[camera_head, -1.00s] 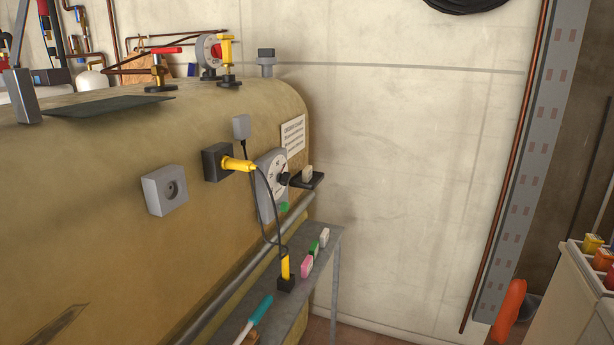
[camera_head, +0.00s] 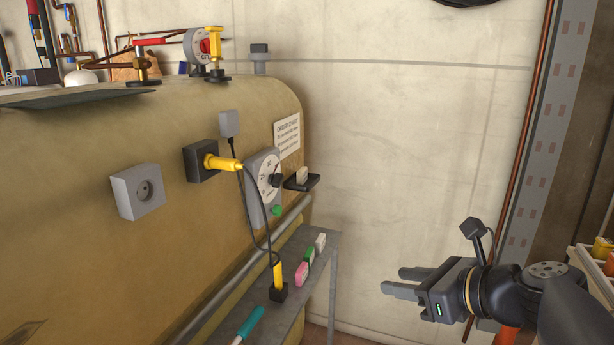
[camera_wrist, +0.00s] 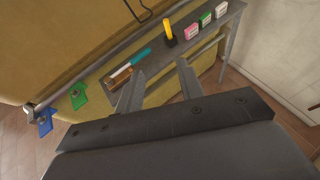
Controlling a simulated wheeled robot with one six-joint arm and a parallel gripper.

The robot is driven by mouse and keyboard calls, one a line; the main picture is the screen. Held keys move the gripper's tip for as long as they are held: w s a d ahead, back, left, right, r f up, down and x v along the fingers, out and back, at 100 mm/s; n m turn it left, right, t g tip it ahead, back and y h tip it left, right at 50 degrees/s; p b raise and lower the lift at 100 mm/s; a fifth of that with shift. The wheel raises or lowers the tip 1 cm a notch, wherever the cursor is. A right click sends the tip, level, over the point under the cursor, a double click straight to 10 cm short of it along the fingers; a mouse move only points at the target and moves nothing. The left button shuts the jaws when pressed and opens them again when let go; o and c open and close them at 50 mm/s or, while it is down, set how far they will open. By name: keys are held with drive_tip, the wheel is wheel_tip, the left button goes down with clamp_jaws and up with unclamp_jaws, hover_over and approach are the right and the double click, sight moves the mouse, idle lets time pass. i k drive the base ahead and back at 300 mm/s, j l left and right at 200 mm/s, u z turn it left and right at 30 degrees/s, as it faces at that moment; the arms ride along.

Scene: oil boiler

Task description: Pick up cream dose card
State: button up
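A small cream block or card (camera_head: 302,175) stands on a black ledge (camera_head: 301,184) beside the dial on the boiler's side. A whitish card (camera_head: 320,243) stands at the far end of the grey shelf below, behind a green card (camera_head: 309,254) and a pink card (camera_head: 301,273). I cannot tell which pale piece is the dose card. The whitish card (camera_wrist: 221,10) also shows at the top of the wrist view. My gripper (camera_head: 394,280) is open and empty, to the right of the shelf. Its two fingers (camera_wrist: 160,70) are apart in the wrist view.
A yellow plug (camera_head: 278,275) in a black base and a teal-handled tool (camera_head: 250,322) are on the shelf. A grey rail (camera_head: 255,255) runs along the boiler. The wall area right of the shelf is clear.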

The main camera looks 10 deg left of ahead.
sight(302, 174)
drive_tip(key=i+u, duration=0.25)
drive_tip(key=i, duration=0.3)
drive_tip(key=i+l+u, duration=0.2)
drive_tip(key=i, duration=0.3)
drive_tip(key=i+l+u, duration=0.25)
drive_tip(key=i, duration=0.3)
drive_tip(key=i+l+u, duration=0.2)
drive_tip(key=i, duration=0.3)
drive_tip(key=l, duration=0.1)
